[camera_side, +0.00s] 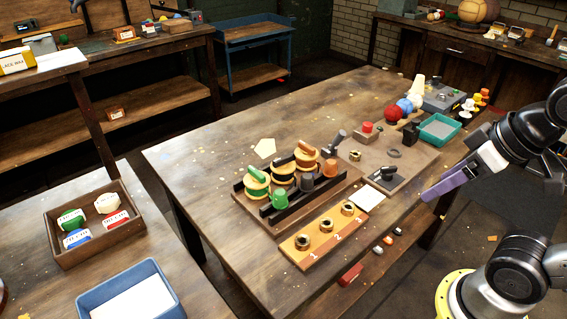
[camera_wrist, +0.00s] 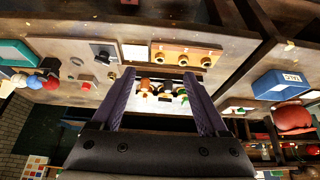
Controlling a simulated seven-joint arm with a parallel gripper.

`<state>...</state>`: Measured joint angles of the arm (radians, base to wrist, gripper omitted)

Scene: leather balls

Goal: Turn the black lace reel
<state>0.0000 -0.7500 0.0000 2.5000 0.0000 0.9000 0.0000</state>
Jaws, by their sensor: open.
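A dark rack (camera_side: 240,189) on the main table holds three reels with wooden flanges. The black lace reel (camera_side: 282,174) is in the middle, between a green reel (camera_side: 257,185) and an orange-brown reel (camera_side: 306,158). A green knob (camera_side: 279,199), a black knob (camera_side: 306,183) and an orange knob (camera_side: 329,168) stand along the rack's front. My gripper (camera_side: 428,195), with purple fingers, is in the air beyond the table's right edge, well away from the reels. It also shows open and empty in the wrist view (camera_wrist: 160,76), where the reels appear small and partly blurred between the fingers.
A wooden board (camera_side: 325,240) with three brass rings, numbered, lies in front of the rack. A white card (camera_side: 370,198), a black device (camera_side: 385,175), coloured balls (camera_side: 394,113) and a teal tray (camera_side: 439,129) are to the right. The table's left part is clear.

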